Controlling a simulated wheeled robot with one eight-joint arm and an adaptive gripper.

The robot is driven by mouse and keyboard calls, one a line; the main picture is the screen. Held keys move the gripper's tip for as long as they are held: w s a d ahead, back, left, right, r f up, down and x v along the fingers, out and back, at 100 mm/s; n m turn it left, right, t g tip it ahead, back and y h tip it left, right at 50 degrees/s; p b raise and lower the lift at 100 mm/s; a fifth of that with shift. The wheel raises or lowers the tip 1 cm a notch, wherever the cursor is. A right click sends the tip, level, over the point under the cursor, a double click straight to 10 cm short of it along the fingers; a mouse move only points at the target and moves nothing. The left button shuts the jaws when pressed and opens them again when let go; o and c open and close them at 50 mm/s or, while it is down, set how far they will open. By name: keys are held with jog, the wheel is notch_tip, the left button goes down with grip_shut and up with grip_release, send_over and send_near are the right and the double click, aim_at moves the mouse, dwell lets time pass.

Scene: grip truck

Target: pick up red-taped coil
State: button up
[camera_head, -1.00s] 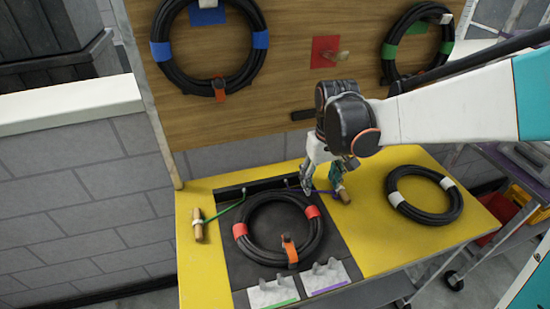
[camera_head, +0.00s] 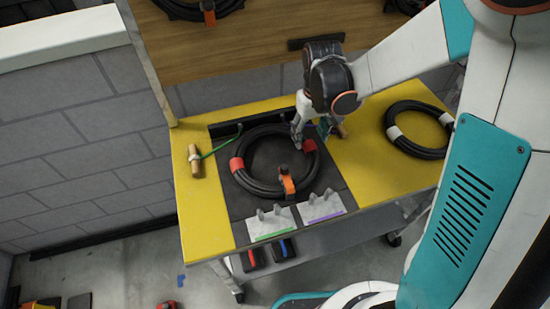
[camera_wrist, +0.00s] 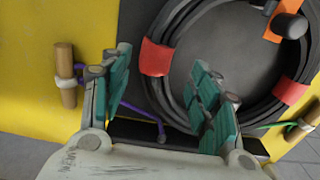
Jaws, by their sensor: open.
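The red-taped coil (camera_head: 262,187) is a black hose ring with red tape on two sides and an orange clamp (camera_head: 288,185) at its front. It lies flat on the dark panel of the yellow table. My gripper (camera_head: 298,130) is at the coil's back right edge, by one red tape. In the wrist view my open gripper (camera_wrist: 163,90) has one finger outside the coil (camera_wrist: 190,32) and the other over its ring, with a red tape (camera_wrist: 156,57) showing between them. I cannot tell whether the fingers touch the hose.
A white-taped coil (camera_head: 393,133) lies to the right on the yellow table (camera_head: 211,225). Wooden handles lie left (camera_head: 195,162) and right (camera_wrist: 67,78), with green and purple cords. Two grey brackets (camera_head: 270,222) stand in front of the coil. A wooden board (camera_head: 250,42) rises behind.

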aim_at(309, 145)
notch_tip(309, 145, down, 5)
jog(key=shift+s+d+f+b, duration=0.1)
jog(key=shift+s+b, duration=0.05)
jog(key=shift+b, duration=1)
jog(key=shift+r, duration=0.2)
grip_shut()
